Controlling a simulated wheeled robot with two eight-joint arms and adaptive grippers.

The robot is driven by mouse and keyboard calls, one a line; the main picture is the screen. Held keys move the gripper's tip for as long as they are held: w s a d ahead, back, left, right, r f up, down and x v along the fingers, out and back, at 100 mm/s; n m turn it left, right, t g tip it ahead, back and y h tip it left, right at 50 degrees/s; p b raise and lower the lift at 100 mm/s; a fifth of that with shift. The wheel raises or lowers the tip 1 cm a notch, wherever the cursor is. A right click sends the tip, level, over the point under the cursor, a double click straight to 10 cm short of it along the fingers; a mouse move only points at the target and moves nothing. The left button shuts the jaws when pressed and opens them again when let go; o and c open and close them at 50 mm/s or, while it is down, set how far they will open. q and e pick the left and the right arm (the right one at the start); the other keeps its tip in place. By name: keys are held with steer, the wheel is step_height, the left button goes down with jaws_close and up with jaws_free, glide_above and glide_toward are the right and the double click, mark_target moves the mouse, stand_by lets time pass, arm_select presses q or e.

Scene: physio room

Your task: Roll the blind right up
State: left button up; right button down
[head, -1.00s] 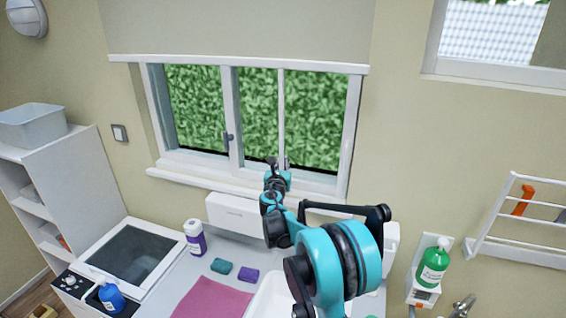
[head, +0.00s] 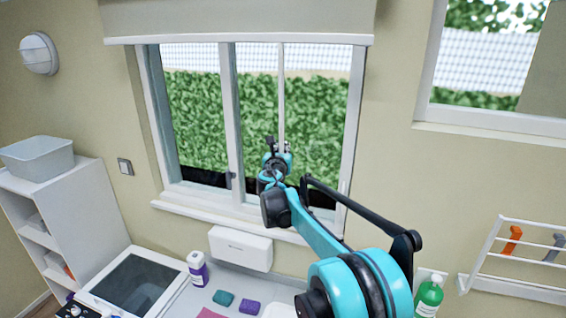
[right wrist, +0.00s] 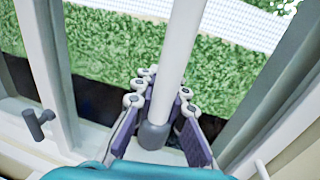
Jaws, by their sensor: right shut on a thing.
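The blind (head: 230,16) hangs partly down over the top of the window. Its white bottom bar (head: 235,40) is level, with open glass below it. A thin white rod (head: 281,90) hangs below the bar in front of the window. In the right wrist view the rod (right wrist: 181,45) ends in a grey knob (right wrist: 155,135). My right gripper (head: 279,150) is around the lower part of the rod. In the right wrist view the gripper's fingers (right wrist: 165,85) are shut on it, just above the knob. My left gripper is not in view.
The window sill (head: 225,220) juts out below the gripper, above a white box (head: 240,248) on the wall. A white shelf unit (head: 75,195) stands left; a wall rack (head: 525,260) hangs right. The counter below holds a bottle (head: 198,270) and small blocks (head: 249,307).

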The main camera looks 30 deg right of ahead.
step_height(320, 180, up, 13)
steer(key=p, duration=0.5)
steer(key=shift+f, duration=0.1)
steer(key=c, duration=1.6)
jaws_free()
steer(key=v, duration=1.2)
steer(key=shift+a, duration=0.1)
steer(key=shift+f, duration=0.1)
